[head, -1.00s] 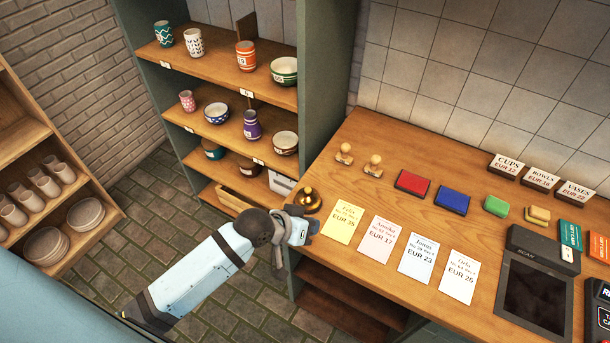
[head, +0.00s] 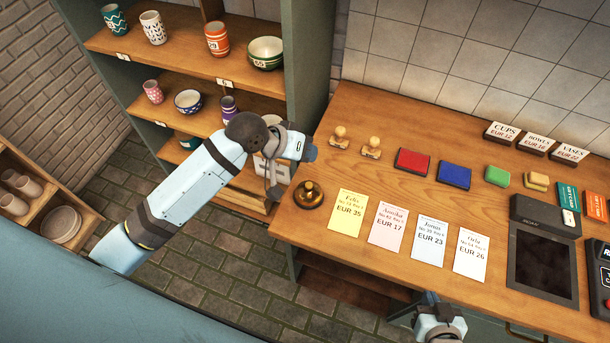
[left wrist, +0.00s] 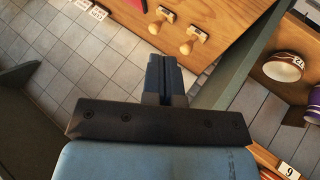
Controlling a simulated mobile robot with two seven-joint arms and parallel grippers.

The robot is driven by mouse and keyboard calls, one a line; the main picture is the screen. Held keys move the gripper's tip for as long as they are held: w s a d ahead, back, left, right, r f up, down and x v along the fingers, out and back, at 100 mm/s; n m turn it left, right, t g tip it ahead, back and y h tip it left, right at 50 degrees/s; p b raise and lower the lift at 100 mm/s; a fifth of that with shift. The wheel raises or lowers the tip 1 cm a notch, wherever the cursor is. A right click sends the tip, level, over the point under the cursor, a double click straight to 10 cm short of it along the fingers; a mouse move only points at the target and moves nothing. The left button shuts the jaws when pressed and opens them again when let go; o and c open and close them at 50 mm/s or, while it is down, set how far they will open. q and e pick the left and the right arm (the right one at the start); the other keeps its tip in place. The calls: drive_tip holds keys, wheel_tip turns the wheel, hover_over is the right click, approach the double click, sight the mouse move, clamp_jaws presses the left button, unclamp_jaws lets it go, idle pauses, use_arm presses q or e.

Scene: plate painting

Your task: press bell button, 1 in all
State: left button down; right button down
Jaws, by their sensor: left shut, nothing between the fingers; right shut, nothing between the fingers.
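The brass bell (head: 309,194) with its button on top stands upright at the left end of the wooden counter (head: 400,130). My left gripper (head: 308,150) is shut and empty. In the head view it shows just above the bell and left of the two wooden stamps (head: 340,137), apart from the bell. In the left wrist view my left gripper (left wrist: 163,75) points toward the counter, with the stamps (left wrist: 195,40) beyond it; the bell is not visible there. My right gripper (head: 432,298) shows only partly at the bottom edge, in front of the counter, and is empty.
A shelf with cups and bowls (head: 180,55) stands behind my left arm.

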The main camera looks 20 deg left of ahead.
sight(307, 183)
use_arm(q)
drive_tip(key=shift+d, duration=0.1)
idle(0.3)
drive_tip(key=shift+f+b, duration=0.55)
drive_tip(key=shift+f, duration=3.8)
drive_tip(key=shift+f, duration=0.15)
drive_tip(key=shift+f, duration=0.3)
drive_tip(key=shift+f, duration=0.45)
drive_tip(key=shift+r+p, duration=0.6)
drive_tip(key=shift+r, duration=0.35)
